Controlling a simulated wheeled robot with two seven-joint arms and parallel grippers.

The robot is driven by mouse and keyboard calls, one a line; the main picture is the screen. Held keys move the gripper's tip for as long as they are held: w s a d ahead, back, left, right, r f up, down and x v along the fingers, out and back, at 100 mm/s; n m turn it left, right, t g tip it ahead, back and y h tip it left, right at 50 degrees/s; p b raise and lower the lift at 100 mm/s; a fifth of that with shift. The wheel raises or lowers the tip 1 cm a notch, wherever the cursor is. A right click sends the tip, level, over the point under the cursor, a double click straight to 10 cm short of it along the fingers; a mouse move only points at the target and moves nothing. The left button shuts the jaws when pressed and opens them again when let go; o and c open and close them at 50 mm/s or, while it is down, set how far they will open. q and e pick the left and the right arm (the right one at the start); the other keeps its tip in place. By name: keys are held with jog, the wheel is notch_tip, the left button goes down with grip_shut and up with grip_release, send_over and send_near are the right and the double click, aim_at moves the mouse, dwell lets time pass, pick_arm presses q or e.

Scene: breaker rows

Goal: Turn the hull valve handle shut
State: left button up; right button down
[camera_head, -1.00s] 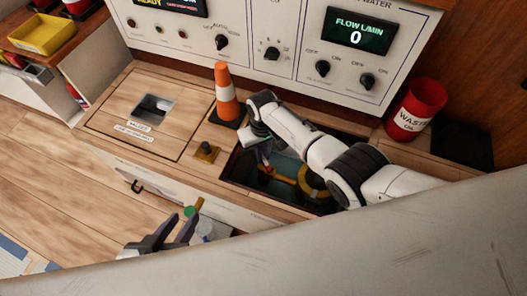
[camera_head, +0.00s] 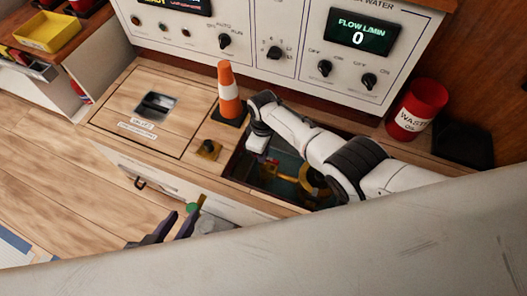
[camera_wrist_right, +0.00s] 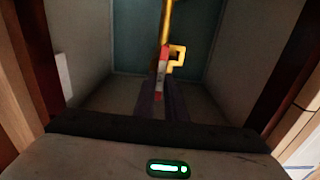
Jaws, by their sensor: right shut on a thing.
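The red valve handle (camera_wrist_right: 163,60) shows in the right wrist view as a narrow upright bar, with its lower part between my fingers. My right gripper (camera_wrist_right: 161,97) is shut on it, inside the open floor hatch. A yellow pipe (camera_wrist_right: 168,18) and a yellow angular piece (camera_wrist_right: 178,57) are just beyond and beside the handle. In the head view my right arm reaches down into the hatch, and its fingers and the handle are hard to make out in the dark.
The hatch walls (camera_wrist_right: 85,55) stand close on both sides of my right gripper. An orange and white cone (camera_head: 228,92) stands beside the arm. A red waste bin (camera_head: 417,108) is at right. The control panel (camera_head: 290,45) is behind.

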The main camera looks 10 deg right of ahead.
dwell(0.5)
jog(key=c, duration=1.8)
grip_release()
